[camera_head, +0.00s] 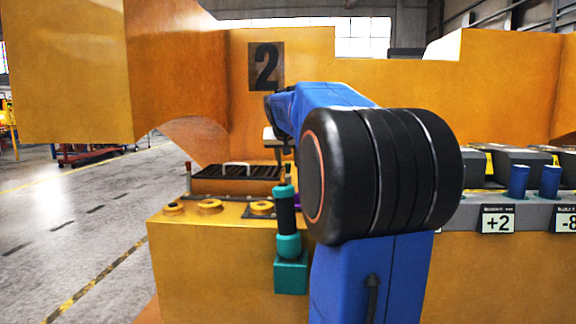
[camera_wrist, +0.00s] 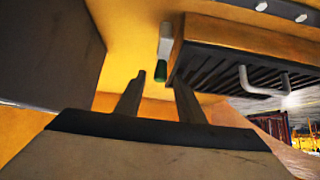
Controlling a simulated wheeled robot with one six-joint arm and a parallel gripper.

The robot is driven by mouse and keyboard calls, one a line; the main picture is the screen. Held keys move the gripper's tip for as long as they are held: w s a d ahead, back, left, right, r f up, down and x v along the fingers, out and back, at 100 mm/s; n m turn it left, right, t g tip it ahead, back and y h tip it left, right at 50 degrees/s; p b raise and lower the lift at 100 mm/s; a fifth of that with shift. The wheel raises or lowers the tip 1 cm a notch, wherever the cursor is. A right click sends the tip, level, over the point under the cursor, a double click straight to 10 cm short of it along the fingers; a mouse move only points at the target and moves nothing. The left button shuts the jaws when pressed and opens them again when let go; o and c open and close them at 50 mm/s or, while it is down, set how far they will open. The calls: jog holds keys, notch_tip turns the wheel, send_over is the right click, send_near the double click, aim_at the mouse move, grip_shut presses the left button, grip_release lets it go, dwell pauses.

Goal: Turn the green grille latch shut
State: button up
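The green grille latch (camera_wrist: 160,66) shows in the wrist view as a green end on a pale bar, beside the wooden-looking frame of the grille. My gripper (camera_wrist: 159,88) is open, with its two dark fingers apart and nothing between them that I can see held. The green end appears in the gap between the fingertips, just past them; I cannot tell if they touch it. The dark slatted grille (camera_head: 222,172) with a pale handle shows in the head view, below and left of my gripper (camera_head: 278,152). The latch is not clear there.
A red-tipped post (camera_head: 188,178) stands at the grille's left. Yellow round knobs (camera_head: 210,205) lie in front of the grille. A teal fitting with a black grip (camera_head: 287,225) stands close to my arm. Blue cylinders (camera_head: 518,180) sit on the right-hand ledge. Open floor lies left.

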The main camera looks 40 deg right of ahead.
jog(key=shift+x, duration=1.3)
grip_shut()
